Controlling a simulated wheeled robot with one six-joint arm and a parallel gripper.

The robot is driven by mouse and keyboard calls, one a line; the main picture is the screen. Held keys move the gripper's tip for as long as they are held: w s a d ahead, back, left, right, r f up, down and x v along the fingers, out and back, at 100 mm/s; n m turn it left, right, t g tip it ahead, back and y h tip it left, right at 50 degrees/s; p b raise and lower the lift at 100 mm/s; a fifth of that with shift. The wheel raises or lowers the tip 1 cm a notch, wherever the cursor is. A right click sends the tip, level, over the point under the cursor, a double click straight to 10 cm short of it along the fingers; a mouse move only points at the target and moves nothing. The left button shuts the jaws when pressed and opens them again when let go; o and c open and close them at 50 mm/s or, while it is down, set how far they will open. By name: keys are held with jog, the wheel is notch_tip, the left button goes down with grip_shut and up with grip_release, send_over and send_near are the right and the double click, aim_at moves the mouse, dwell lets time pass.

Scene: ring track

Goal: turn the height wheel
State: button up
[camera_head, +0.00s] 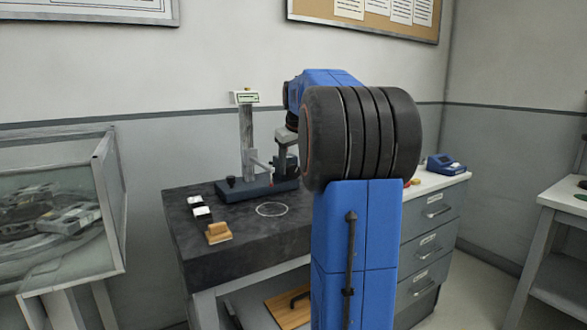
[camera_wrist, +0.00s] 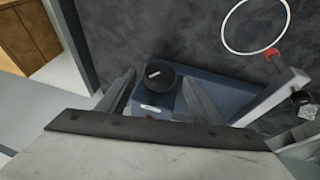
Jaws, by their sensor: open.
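A round black knob (camera_wrist: 160,83) with a white mark on its top stands on the blue base of the gauge in the wrist view. It looks like the height wheel. My gripper (camera_wrist: 158,78) is open, with one finger on each side of the knob in this view. I cannot tell whether the fingers are level with it or above it. In the head view the gauge (camera_head: 246,130) stands on the dark bench top, and my arm hides part of its right end.
A blue device (camera_head: 446,165) sits on the drawer cabinet.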

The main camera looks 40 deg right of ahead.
jog(key=shift+x, duration=0.95)
jog(key=c, duration=1.1)
jog(key=shift+d, duration=0.1)
jog(key=shift+d+m+t+y, duration=0.25)
jog(key=shift+m+t+y, duration=0.05)
jog(key=shift+y, duration=0.8)
jog(key=y, duration=0.3)
jog(key=shift+s+d+m+t, duration=0.15)
jog(key=shift+d+m+t, duration=0.15)
jog(key=shift+d, duration=0.05)
jog(key=y, duration=0.2)
jog(key=m+t+y, duration=0.1)
jog(key=y, duration=0.1)
jog(key=t+y, duration=0.1)
jog(key=shift+s+d+f+y, duration=0.1)
jog(key=shift+d+f+y, duration=0.25)
jog(key=shift+f+y, duration=0.05)
jog(key=shift+m, duration=0.3)
